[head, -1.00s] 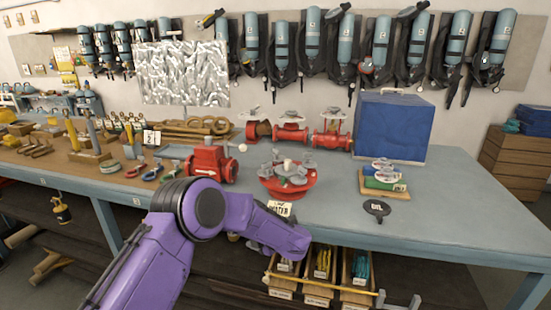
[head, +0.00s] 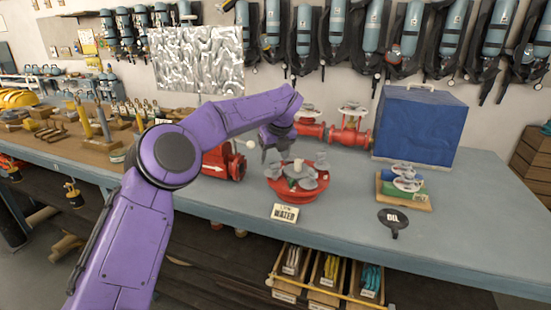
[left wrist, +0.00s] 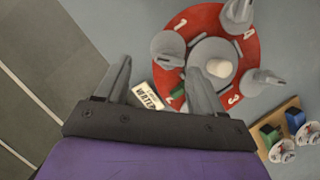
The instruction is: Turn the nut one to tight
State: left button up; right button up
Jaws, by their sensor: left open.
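A round red flange (head: 283,196) with grey wing-shaped nuts and a pale centre stub lies on the bench. The left wrist view shows the flange (left wrist: 211,12) with numerals 1, 3 and 4. The grey nut (left wrist: 168,46) closest to the numeral 1 is on its left side, and I take it as nut one. My left gripper (left wrist: 158,66) is open and empty. Its fingers appear just short of this nut in the wrist view, and the right finger hides part of the flange. In the head view the left gripper (head: 277,150) is above the flange's back left edge. My right gripper is not in view.
A board with coloured blocks (head: 404,190), a black OIL tag (head: 393,218) and a blue box (head: 415,125) are right.

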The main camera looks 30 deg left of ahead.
aim_at(278, 163)
pick_arm(q)
jog(key=shift+s+a+f, duration=0.1)
jog(key=shift+a+f, duration=0.1)
jog(key=shift+f, duration=0.25)
jog(key=w+f, duration=0.2)
jog(key=w, duration=0.1)
jog(key=shift+d+f, duration=0.15)
jog(key=shift+f, duration=0.25)
jog(key=shift+s+a+r, duration=0.25)
jog(key=shift+s, duration=0.15)
jog(key=c, duration=0.8)
jog(key=shift+c, duration=1.3)
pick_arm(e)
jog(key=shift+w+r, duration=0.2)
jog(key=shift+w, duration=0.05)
